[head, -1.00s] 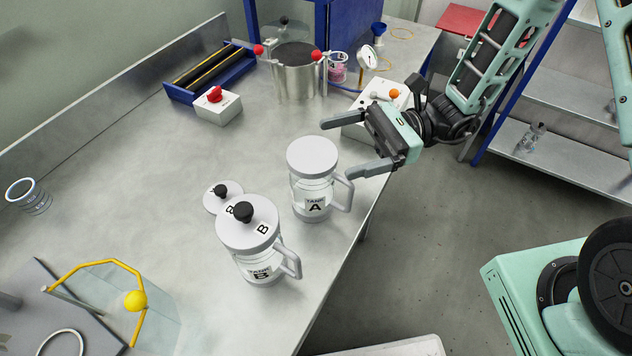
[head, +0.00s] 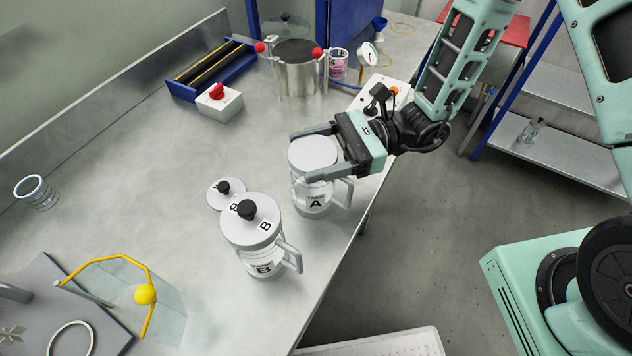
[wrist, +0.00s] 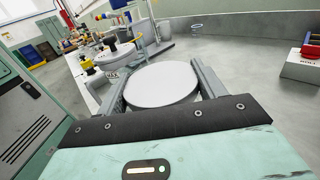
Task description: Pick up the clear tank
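Tank A (head: 313,197), a clear jar with a pale rim, a side handle and an "A" label, stands upright near the table's right edge. Its pale round top (wrist: 161,84) also shows between the fingers in the wrist view. My gripper (head: 298,157) is open around the tank's upper part, one finger on the far side and one on the near side. I cannot tell whether either finger touches it. Tank B (head: 262,262), a similar clear jar with a black-knobbed lid, stands just in front and to the left.
A loose lid (head: 222,192) with a black knob lies beside tank B. A steel pot (head: 297,78), a red-button box (head: 219,105) and a blue rack (head: 212,68) stand at the back. A clear guard with a yellow frame (head: 113,258) is at front left.

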